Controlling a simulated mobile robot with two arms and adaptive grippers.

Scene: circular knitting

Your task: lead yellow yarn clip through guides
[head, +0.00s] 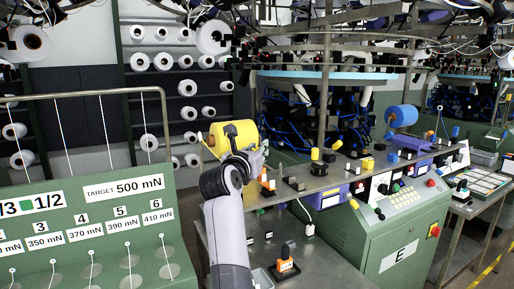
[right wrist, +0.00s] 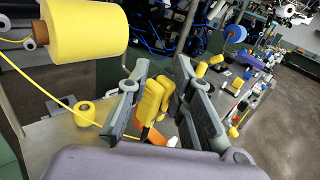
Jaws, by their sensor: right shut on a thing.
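My right gripper (head: 252,155) is beside the yellow yarn cone (head: 232,136), partly covering it in the head view. In the right wrist view the right gripper (right wrist: 160,75) is shut on the yellow clip (right wrist: 151,101), which sits between the two grey fingers with an orange part below it. The yellow yarn (right wrist: 58,98) curves down from the left, past the yellow cone (right wrist: 85,32), to the clip area. Small guide-like pieces, yellow (head: 315,154) and black (head: 319,169), stand on the metal shelf (head: 300,186) to the right. My left gripper is not in view.
A green machine cabinet (head: 395,240) marked E stands to the right. A blue cone (head: 400,116) sits above it. A green panel (head: 80,225) with labels and rods stands at left. An orange-and-black piece (head: 285,265) rests on the lower table.

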